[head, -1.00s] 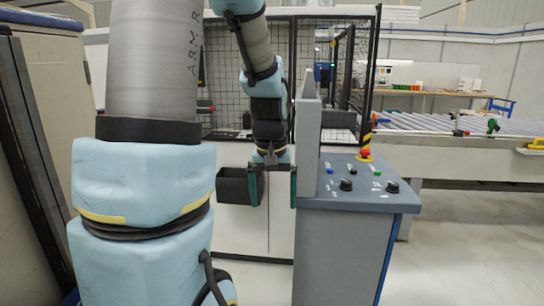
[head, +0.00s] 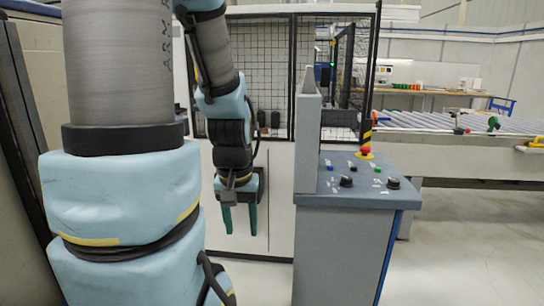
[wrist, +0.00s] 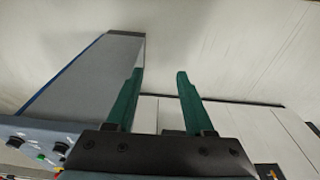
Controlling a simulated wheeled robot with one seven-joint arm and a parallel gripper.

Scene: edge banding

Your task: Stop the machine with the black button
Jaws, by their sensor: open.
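The black button (head: 352,168) is small and sits on the sloped top of the grey-blue control console (head: 345,245), between a blue button (head: 329,167) and a green button (head: 377,169). My gripper (head: 240,220) hangs left of the console, with its green fingers pointing down, apart and empty. It is below the level of the buttons and well away from them. The wrist view shows both open fingers (wrist: 160,78) with nothing between them. Part of the console top (wrist: 35,135) shows at its lower left; I cannot make out the black button there.
A tall grey upright panel (head: 308,140) stands between my gripper and the buttons. A red mushroom button (head: 365,151) and two black knobs, left (head: 346,181) and right (head: 392,183), are on the console. A roller conveyor (head: 440,122) lies behind right. The floor right of the console is clear.

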